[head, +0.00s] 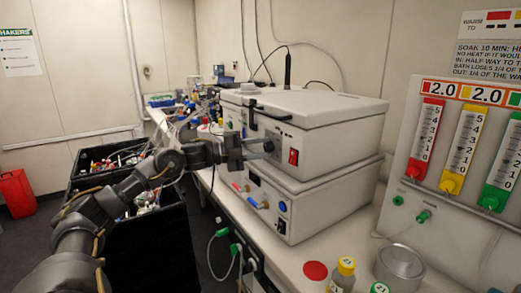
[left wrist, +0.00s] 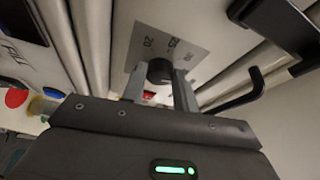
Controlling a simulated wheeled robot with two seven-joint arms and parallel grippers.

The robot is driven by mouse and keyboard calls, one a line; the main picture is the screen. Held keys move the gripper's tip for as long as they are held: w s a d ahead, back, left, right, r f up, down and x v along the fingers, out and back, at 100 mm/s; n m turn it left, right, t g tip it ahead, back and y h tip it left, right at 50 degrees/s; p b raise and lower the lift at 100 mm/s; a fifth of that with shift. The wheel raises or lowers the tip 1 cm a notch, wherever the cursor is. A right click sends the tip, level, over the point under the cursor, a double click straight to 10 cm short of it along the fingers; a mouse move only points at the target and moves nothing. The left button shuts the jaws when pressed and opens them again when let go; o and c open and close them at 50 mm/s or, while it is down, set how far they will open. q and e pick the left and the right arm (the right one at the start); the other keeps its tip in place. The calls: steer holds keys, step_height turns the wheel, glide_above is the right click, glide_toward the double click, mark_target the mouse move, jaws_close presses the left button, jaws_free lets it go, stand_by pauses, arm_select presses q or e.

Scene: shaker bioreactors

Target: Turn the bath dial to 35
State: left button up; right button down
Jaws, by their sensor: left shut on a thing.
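The bath is the upper white box (head: 330,140) with a lid, stacked on a second white unit. My left gripper (head: 262,146) reaches its front face, left of a red switch (head: 293,157). In the left wrist view the black dial (left wrist: 159,68) sits between the two fingers of my left gripper (left wrist: 160,80), which is shut on it. A grey scale plate (left wrist: 192,55) behind it shows numbers, 20 among them; the rest are hard to read. The dial's pointer is hidden. My right gripper is in neither view.
The lower unit (head: 290,205) has red and blue ports and hoses. A panel with coloured gauges (head: 455,150) stands at right. Black crates (head: 150,250) stand left.

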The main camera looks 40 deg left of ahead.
arm_select(q)
steer(key=shift+r+m, duration=0.15)
steer(key=shift+m, duration=0.55)
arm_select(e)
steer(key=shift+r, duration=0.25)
arm_select(q)
steer(key=shift+g, duration=0.3)
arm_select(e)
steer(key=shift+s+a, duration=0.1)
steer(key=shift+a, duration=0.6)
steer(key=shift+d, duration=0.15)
arm_select(q)
steer(key=o, duration=1)
steer(key=shift+c, duration=0.2)
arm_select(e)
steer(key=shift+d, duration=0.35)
